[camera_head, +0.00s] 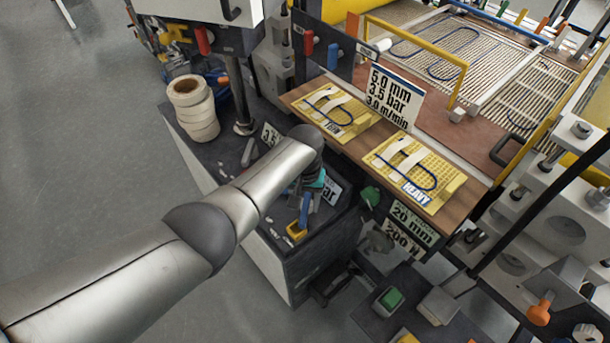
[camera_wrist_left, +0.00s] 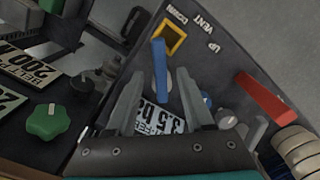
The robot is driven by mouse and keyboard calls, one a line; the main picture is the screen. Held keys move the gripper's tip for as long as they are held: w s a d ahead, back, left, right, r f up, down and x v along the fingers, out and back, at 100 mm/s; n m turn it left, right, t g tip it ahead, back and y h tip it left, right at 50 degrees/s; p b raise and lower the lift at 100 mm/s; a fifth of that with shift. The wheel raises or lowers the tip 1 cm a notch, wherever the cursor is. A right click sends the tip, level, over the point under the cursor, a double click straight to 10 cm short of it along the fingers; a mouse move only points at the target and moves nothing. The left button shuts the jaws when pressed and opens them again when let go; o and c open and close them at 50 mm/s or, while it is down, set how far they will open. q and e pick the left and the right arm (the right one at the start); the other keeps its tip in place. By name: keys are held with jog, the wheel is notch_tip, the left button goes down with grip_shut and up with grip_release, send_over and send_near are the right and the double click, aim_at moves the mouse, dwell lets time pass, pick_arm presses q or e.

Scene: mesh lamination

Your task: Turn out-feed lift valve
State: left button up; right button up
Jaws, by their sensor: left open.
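A blue lever (camera_wrist_left: 160,70) stands out from a dark panel with the printed words UP, VENT and DOWN. A yellow square frame (camera_wrist_left: 169,37) lies at the lever's far end, beside the word DOWN. In the head view the blue lever (camera_head: 304,212) and yellow frame (camera_head: 296,230) show just below my left gripper (camera_head: 306,192). In the left wrist view my left gripper (camera_wrist_left: 160,78) is open, its two fingers on either side of the lever with visible gaps. A white card (camera_wrist_left: 165,122) reading "FEED 3.5 b…" is partly hidden by the fingers. My right gripper is out of view.
A red lever (camera_wrist_left: 275,100) stands to the right on the same panel, near stacked white rolls (camera_wrist_left: 298,150). A green knob (camera_wrist_left: 47,121) is at the left. The floor at left is clear.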

aim_at(305, 211)
pick_arm(q)
notch_tip(305, 211, up, 13)
jog(key=p, duration=0.2)
dwell(0.6)
jog(key=shift+s, duration=0.1)
